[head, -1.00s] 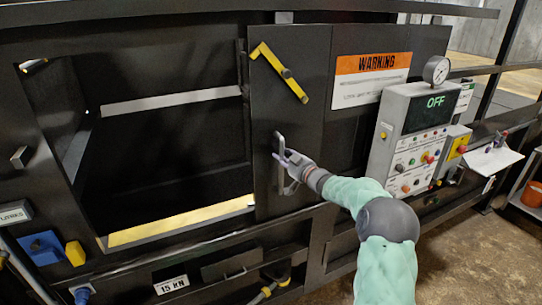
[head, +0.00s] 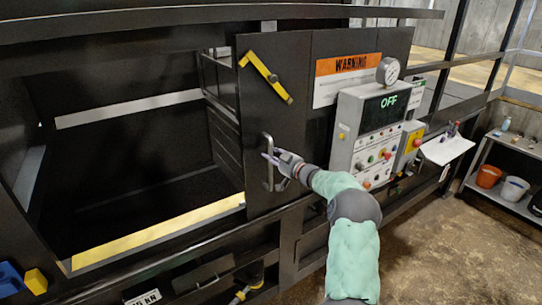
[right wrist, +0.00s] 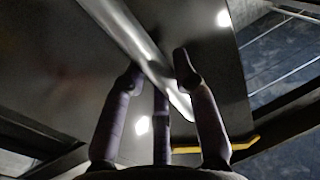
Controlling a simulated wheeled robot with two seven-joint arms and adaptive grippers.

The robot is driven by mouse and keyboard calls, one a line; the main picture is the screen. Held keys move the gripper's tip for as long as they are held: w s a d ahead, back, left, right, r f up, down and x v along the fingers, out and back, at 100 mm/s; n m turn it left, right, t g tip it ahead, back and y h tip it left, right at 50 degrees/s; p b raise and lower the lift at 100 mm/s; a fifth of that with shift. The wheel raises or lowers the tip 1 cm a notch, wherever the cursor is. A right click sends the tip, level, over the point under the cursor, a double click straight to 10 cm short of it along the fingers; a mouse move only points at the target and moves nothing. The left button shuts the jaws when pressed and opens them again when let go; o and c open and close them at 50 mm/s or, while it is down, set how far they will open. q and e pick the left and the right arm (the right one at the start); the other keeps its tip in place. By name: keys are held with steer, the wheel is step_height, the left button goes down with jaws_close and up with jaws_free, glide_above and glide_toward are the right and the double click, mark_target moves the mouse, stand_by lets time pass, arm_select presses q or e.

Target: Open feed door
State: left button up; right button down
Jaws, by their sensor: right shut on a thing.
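The feed door (head: 272,95) is a dark panel with a yellow latch bar (head: 266,77) and an upright metal pull handle (head: 267,172). It stands at the right side of the wide feed opening (head: 130,160), which is uncovered and shows a dark interior with a yellow sill (head: 150,232). My right gripper (head: 273,158) is shut on the handle. In the right wrist view, the handle's shiny bar (right wrist: 135,38) passes between the fingers (right wrist: 158,82). My left gripper is not in view.
A grey control box (head: 370,125) reading OFF, with a gauge (head: 388,70) on top, stands right of the door beside a warning sign (head: 345,78). A small white shelf (head: 447,148) juts out farther right. Open concrete floor (head: 440,250) lies at the lower right.

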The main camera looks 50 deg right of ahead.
steer(key=c, duration=0.9)
jaws_free()
steer(key=shift+a, duration=0.1)
steer(key=shift+c, duration=0.2)
steer(key=shift+s, duration=0.35)
steer(key=s, duration=1.1)
steer(key=shift+a, duration=0.3)
